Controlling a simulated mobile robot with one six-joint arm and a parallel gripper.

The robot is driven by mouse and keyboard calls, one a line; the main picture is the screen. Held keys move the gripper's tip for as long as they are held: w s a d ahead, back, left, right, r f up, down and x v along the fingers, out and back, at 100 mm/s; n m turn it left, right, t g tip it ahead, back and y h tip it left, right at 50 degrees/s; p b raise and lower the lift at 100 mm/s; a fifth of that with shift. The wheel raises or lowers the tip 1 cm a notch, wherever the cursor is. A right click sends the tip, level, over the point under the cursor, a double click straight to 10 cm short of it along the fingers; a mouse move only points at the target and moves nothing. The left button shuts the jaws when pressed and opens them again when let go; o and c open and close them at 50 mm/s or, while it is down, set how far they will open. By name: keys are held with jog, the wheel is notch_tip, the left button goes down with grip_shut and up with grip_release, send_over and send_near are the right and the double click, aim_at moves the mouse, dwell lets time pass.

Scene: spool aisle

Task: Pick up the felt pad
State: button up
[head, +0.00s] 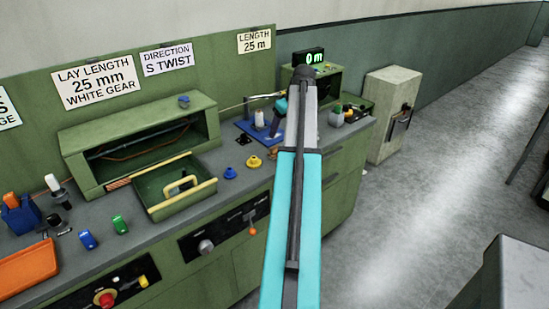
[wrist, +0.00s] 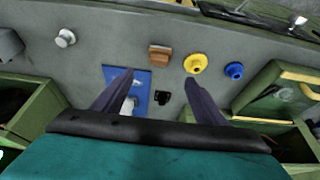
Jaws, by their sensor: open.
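A small brown block with a lighter front face (wrist: 159,53) lies on the grey bench in the wrist view. It may be the felt pad, but I cannot tell its material. In the head view I cannot make it out clearly beside my arm. My gripper (wrist: 160,77) is open and empty, with its two dark fingers spread over the bench. The brown block shows just beyond the fingertips, between their lines. In the head view my gripper (head: 276,126) is small and partly hidden by my arm, above the bench near the blue stand.
A blue stand (wrist: 113,75) with a white spool lies by the left finger. A small black part (wrist: 161,97) shows between the fingers. A yellow knob (wrist: 195,63) and a blue knob (wrist: 234,70) sit to the right. A green tray (head: 151,188) stands farther left.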

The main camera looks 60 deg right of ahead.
aim_at(275, 147)
dwell(0.3)
jog(key=shift+f, duration=0.1)
jog(key=shift+p+x, duration=0.9)
jog(key=shift+x, duration=3.45)
jog(key=shift+s+d, duration=0.1)
